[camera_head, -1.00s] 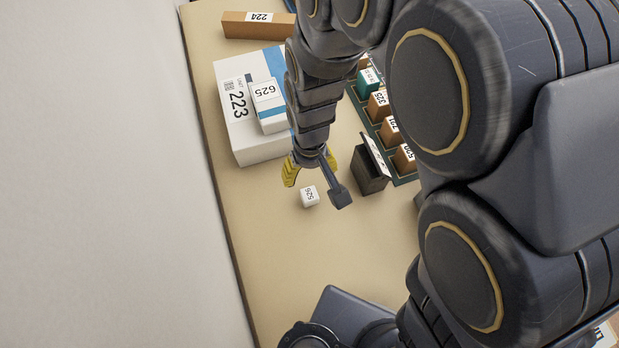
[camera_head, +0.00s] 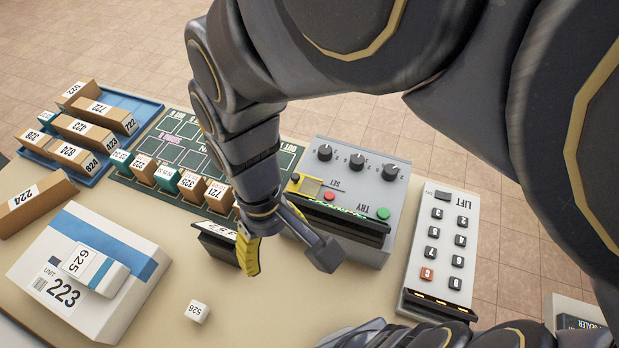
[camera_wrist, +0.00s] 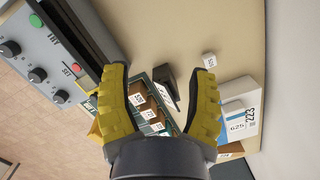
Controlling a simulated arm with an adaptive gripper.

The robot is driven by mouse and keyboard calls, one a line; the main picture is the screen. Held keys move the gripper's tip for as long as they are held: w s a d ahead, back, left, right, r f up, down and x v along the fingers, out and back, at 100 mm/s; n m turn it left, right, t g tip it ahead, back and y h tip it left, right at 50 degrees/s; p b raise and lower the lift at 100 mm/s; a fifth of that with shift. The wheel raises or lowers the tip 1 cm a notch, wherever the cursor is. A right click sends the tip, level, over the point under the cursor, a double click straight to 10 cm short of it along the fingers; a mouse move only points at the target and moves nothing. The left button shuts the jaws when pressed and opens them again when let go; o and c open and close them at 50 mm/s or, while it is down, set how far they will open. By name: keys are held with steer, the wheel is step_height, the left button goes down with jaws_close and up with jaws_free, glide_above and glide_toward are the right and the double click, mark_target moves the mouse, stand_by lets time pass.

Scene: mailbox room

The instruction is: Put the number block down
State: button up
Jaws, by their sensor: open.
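The number block, a small white cube marked 526 (camera_head: 197,311), rests on the tan tabletop in front of the white 223 box. It also shows in the wrist view (camera_wrist: 209,60), outside the jaws and beside the right finger's tip. My gripper (camera_head: 270,248) is above the table, up and to the right of the block in the head view, apart from it. Its yellow-padded fingers are spread with nothing between them, as the wrist view shows (camera_wrist: 162,78). One finger is partly hidden in the head view.
The 223 box (camera_head: 136,256) carries a smaller 625 box (camera_head: 94,270). A small dark stand (camera_head: 216,246) is close to my gripper. Behind are a grey knob panel (camera_head: 352,180), a keypad panel (camera_head: 462,215) and a blue tray (camera_head: 147,108) of boxes. Bare tabletop surrounds the block.

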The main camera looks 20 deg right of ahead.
steer(key=s+d+r+m, duration=0.3)
steer(key=s+d+r, duration=0.1)
steer(key=s+d, duration=0.1)
steer(key=shift+s+r, duration=0.15)
steer(key=shift+s, duration=0.4)
steer(key=shift+d, duration=0.1)
stand_by(0.5)
